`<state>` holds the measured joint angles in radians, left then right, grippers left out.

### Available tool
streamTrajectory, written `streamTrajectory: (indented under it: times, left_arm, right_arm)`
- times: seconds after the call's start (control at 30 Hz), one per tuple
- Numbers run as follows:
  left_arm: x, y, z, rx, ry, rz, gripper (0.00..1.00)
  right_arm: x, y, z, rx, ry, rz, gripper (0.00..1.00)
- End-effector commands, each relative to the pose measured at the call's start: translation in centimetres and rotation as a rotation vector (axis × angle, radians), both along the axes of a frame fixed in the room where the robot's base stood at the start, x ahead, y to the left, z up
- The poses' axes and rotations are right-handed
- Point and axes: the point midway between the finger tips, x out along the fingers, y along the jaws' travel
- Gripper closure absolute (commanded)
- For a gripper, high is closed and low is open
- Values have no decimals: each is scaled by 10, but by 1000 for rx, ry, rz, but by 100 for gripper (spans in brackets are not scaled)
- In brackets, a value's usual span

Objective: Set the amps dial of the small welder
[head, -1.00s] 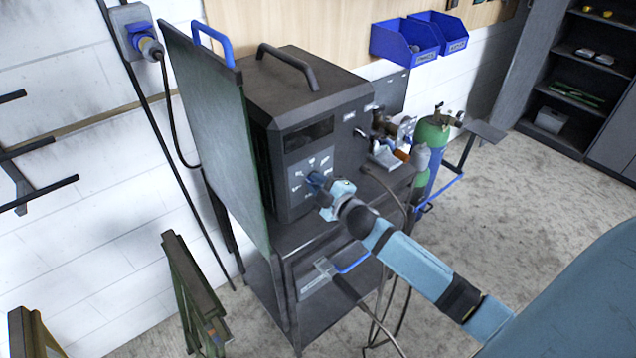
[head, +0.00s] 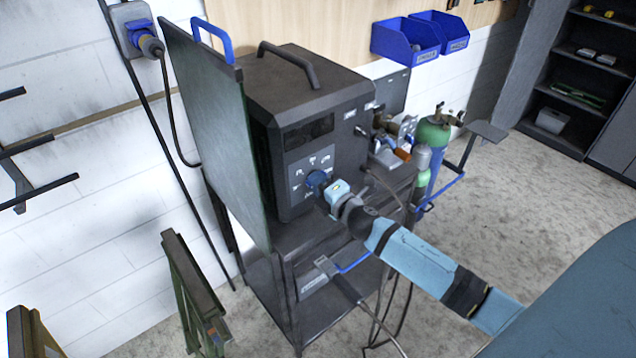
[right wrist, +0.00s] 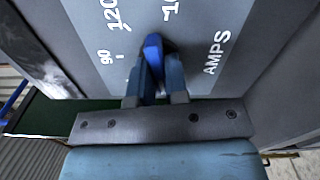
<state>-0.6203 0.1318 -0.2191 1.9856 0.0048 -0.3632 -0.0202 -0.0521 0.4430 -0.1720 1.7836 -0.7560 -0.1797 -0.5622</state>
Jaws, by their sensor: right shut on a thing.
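The small welder (head: 345,135) is a dark box on a cart, with a grey dial panel on its front. The blue amps dial (head: 317,180) sits in that panel. In the right wrist view the dial (right wrist: 153,52) shows as a blue knob with marks "90" and "120" to its left and "AMPS" to its right. My right gripper (right wrist: 155,88) is shut on the dial, one finger on each side. It also shows in the head view (head: 326,187). The fingers hide the lower part of the dial. My left gripper is not in view.
A dark green screen (head: 215,130) stands along the welder's left side. Gas cylinders (head: 432,135) stand to the right of the cart (head: 290,270). A torch (head: 340,283) lies on the lower shelf, with cables hanging nearby. Open floor lies at the right.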

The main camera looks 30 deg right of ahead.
Motion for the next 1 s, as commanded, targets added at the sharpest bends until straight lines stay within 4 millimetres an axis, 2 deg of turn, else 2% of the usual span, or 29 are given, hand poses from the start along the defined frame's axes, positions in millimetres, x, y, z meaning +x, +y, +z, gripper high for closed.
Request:
streamTrajectory:
  times: [0.53, 0.57, 0.63, 0.67, 1.0]
  left_arm:
    - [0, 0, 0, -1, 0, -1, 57]
    - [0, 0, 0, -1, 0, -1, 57]
    - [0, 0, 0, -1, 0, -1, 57]
    - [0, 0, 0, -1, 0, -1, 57]
    - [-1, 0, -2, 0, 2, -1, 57]
  right_arm:
    - [0, 0, 1, -24, -4, 0, 100]
    - [0, 0, 1, -24, -4, 0, 79]
    - [0, 0, 1, -24, -3, 0, 63]
    - [0, 0, 1, -23, -3, 0, 60]
    - [-5, 0, -1, -22, -1, 0, 60]
